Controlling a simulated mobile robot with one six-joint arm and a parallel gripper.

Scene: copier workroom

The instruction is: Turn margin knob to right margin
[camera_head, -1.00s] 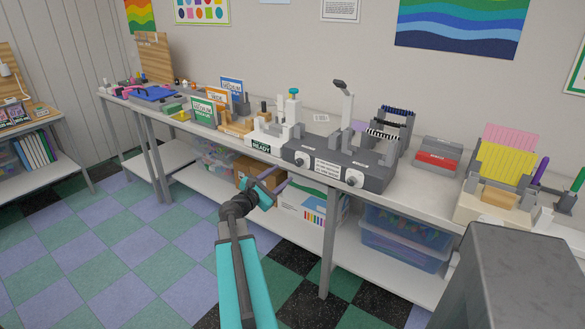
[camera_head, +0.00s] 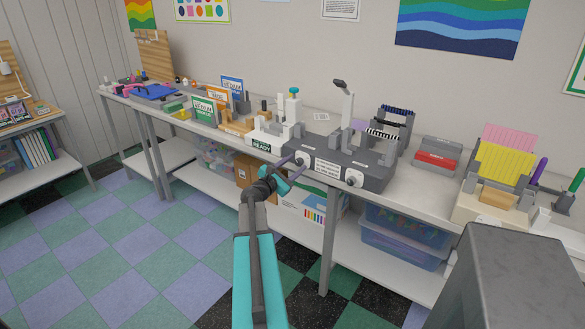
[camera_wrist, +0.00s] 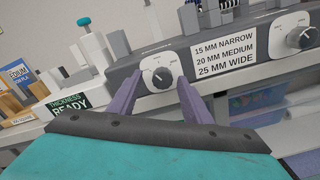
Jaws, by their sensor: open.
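A dark grey machine (camera_head: 335,163) on the bench has two round white dials with knobs on its front. The left knob (camera_head: 301,161) also shows in the wrist view (camera_wrist: 161,76), with its dark pointer tilted. The right knob (camera_head: 354,178) shows in the wrist view (camera_wrist: 301,38) at the upper right. A label (camera_wrist: 224,53) between them reads 15 mm narrow, 20 mm medium, 25 mm wide. I cannot tell which knob is named margin. My gripper (camera_head: 293,165) is open, its two purple fingers (camera_wrist: 160,82) on either side of the left knob in the picture; contact is unclear.
A white device with a green "Ready" sign (camera_head: 261,146) stands just left of the machine. A red-and-grey item (camera_head: 437,159) and a yellow card rack (camera_head: 502,165) stand to the right. Bins (camera_head: 405,240) and a box fill the lower shelf. The floor in front is clear.

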